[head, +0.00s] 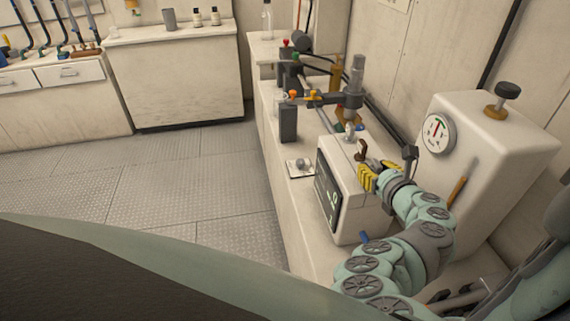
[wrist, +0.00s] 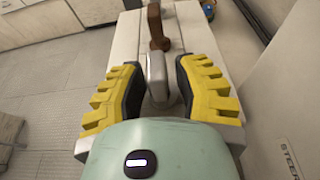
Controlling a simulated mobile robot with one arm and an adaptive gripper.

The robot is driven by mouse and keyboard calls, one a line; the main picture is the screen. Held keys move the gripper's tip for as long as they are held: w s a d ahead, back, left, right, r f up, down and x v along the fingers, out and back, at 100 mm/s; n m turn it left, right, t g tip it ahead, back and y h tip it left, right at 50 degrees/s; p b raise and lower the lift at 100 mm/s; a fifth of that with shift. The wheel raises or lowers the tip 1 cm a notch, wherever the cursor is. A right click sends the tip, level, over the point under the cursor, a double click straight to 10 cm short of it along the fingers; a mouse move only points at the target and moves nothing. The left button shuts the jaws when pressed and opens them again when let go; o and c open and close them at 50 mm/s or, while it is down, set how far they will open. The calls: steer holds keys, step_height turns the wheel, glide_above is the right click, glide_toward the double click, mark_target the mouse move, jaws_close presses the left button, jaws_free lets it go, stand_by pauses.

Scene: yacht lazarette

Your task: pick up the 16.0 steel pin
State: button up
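My gripper (head: 367,177) has yellow ribbed fingers and is over the top of a white box with a dark front panel (head: 328,196). In the wrist view my gripper (wrist: 160,90) is open, its two fingers spread apart. A smooth grey metal piece (wrist: 156,72) stands between and just beyond the fingers; I cannot tell whether it is the 16.0 steel pin or whether a finger touches it. A brown upright part (wrist: 155,25) stands beyond it, and it also shows in the head view (head: 361,150). The metal piece's lower end is hidden by my gripper.
A white cabinet with a gauge (head: 438,134) stands close on the right. Behind the box is a dark clamp-like fixture (head: 335,100) with a grey post. A small white plate (head: 299,168) lies left of the box. The metal floor (head: 190,180) is clear.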

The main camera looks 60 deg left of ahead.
jaws_close()
stand_by(0.4)
